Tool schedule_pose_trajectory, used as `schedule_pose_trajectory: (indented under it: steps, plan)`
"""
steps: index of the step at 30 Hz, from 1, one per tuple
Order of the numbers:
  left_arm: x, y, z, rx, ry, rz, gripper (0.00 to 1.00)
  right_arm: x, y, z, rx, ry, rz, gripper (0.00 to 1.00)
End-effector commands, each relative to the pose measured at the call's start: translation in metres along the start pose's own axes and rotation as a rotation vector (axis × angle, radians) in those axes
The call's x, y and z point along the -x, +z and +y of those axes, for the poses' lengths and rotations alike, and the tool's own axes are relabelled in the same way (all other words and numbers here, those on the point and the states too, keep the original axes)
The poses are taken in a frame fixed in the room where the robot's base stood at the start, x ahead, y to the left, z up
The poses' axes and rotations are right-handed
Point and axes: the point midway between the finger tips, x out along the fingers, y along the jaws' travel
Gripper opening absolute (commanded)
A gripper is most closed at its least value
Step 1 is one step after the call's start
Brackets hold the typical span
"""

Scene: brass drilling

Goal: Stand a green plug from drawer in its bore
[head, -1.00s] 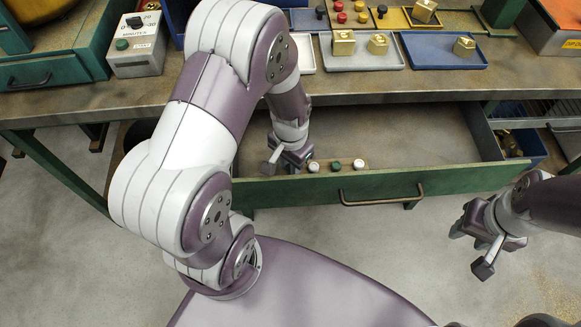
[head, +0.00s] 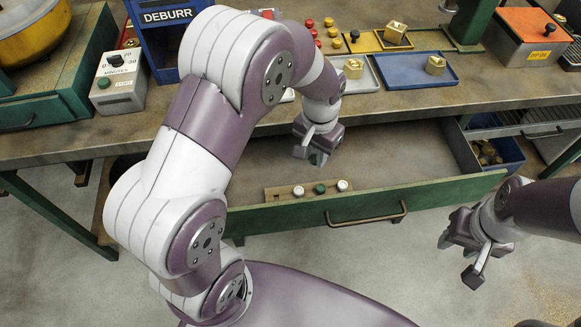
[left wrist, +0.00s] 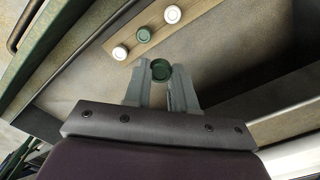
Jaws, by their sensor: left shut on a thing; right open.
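My left gripper (head: 316,152) is above the open drawer (head: 400,160), shut on a green plug. In the left wrist view the held green plug (left wrist: 160,70) sits between the fingertips (left wrist: 160,82). Below, a wooden strip (head: 272,194) in the drawer holds a white plug (head: 298,191), another green plug (head: 320,188) and another white plug (head: 342,185). Brass blocks stand on the bench: one on a grey tray (head: 353,68), one on the blue tray (head: 435,64), one on the yellow tray (head: 395,32). I cannot tell their bores apart. My right gripper (head: 462,258) is open and empty, right of the drawer front.
The drawer front (head: 270,218) has a bar handle (head: 365,217). A timer box (head: 118,82) and a blue DEBURR rack (head: 150,45) stand at the bench's left. A blue bin (head: 497,155) is right of the drawer.

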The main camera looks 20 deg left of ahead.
Motion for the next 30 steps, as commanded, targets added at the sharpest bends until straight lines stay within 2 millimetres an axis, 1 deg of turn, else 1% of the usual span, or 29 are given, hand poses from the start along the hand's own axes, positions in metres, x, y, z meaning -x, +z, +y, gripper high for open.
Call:
schedule_pose_trajectory:
  steps: [2, 6, 22, 30]
  plan:
    - [0.007, -0.009, 0.005, 0.0, 0.0, 0.001, 0.08, 0.002, 0.0, 0.0, 0.0, 0.0, 0.0, 0.43]
    - [0.015, -0.016, 0.009, 0.001, 0.0, -0.001, 0.08, 0.006, -0.001, 0.0, 0.0, 0.0, 0.0, 0.43]
    - [0.041, -0.016, 0.01, 0.001, 0.0, -0.001, 0.08, 0.036, -0.004, 0.0, 0.0, 0.0, 0.0, 0.43]
    - [0.041, -0.016, 0.01, 0.001, 0.0, -0.001, 0.08, 0.036, -0.004, 0.0, 0.0, 0.0, 0.0, 0.43]
